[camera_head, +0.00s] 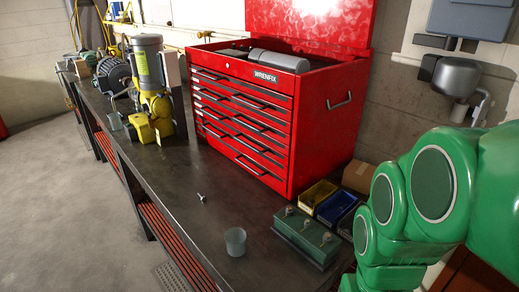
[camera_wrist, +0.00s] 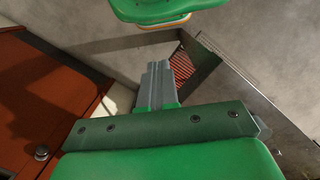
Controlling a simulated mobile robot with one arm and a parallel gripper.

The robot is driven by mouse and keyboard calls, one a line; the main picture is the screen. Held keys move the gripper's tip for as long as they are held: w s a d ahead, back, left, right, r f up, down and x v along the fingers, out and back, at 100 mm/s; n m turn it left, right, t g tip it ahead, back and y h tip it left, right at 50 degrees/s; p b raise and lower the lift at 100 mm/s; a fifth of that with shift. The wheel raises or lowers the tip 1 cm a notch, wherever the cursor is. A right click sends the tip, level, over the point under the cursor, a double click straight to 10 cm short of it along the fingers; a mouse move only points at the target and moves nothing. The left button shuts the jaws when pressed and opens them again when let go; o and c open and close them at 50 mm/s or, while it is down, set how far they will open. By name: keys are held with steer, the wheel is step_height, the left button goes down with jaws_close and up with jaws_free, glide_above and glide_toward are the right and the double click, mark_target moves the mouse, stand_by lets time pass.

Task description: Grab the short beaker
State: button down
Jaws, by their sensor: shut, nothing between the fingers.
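The short beaker (camera_head: 235,242) is a small, clear greyish cup. It stands upright on the dark workbench (camera_head: 180,190) near its front edge, in the lower middle of the head view. My gripper (camera_wrist: 158,66) shows in the wrist view, its two grey fingers together and empty. The beaker does not show in the wrist view, and the gripper's fingers do not show in the head view. There, only my green arm is visible at the right, apart from the beaker.
A small bolt-like metal piece (camera_head: 201,197) lies behind the beaker. A green box with knobs (camera_head: 306,238) stands to its right, with yellow (camera_head: 317,194) and blue (camera_head: 337,206) bins behind. A red tool chest (camera_head: 320,125) blocks the back. Bench left of the beaker is clear.

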steer(key=c, duration=1.8)
jaws_free()
steer(key=o, duration=1.7)
